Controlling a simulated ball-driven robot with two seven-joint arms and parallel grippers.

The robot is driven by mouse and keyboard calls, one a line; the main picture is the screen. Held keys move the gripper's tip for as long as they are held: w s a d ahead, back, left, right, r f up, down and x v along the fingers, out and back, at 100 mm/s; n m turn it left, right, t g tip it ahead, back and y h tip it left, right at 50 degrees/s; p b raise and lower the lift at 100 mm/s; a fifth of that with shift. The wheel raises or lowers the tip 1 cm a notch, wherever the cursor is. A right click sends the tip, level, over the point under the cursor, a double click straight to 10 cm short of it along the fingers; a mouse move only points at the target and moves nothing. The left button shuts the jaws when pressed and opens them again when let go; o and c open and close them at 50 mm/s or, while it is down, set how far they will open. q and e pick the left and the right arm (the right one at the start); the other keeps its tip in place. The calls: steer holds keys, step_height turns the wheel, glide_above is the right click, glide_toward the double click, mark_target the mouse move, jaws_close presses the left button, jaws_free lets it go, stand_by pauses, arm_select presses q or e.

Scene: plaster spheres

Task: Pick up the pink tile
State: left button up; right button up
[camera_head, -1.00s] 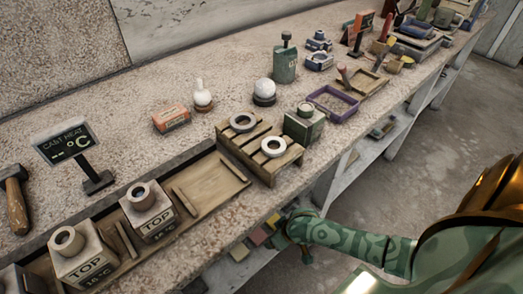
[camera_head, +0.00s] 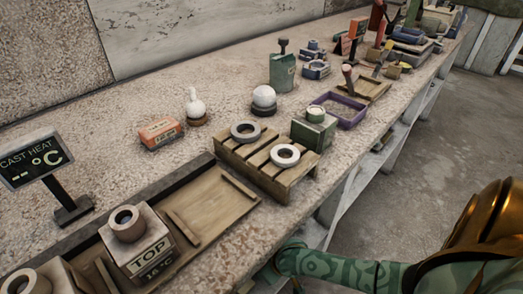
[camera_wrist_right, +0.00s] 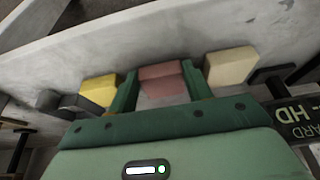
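The pink tile (camera_wrist_right: 163,80) shows in the right wrist view on a pale shelf. It sits between the two green fingers of my right gripper (camera_wrist_right: 160,77), near their tips. The fingers are wide apart, with bare shelf showing between them in front of the tile. Whether they touch its sides is not clear. In the head view my right arm reaches in low at the bench's front edge; its fingers and the tile are hidden there. My left gripper is in neither view.
A yellow tile (camera_wrist_right: 99,89) lies left of my right gripper and a cream tile (camera_wrist_right: 230,66) lies right of it, both close to the fingers. A dark sign (camera_wrist_right: 299,117) stands at the right. Above, the bench (camera_head: 330,205) holds a wooden pallet (camera_head: 296,180) near its edge.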

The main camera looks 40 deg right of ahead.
steer(key=c, duration=0.3)
steer(key=shift+c, duration=0.2)
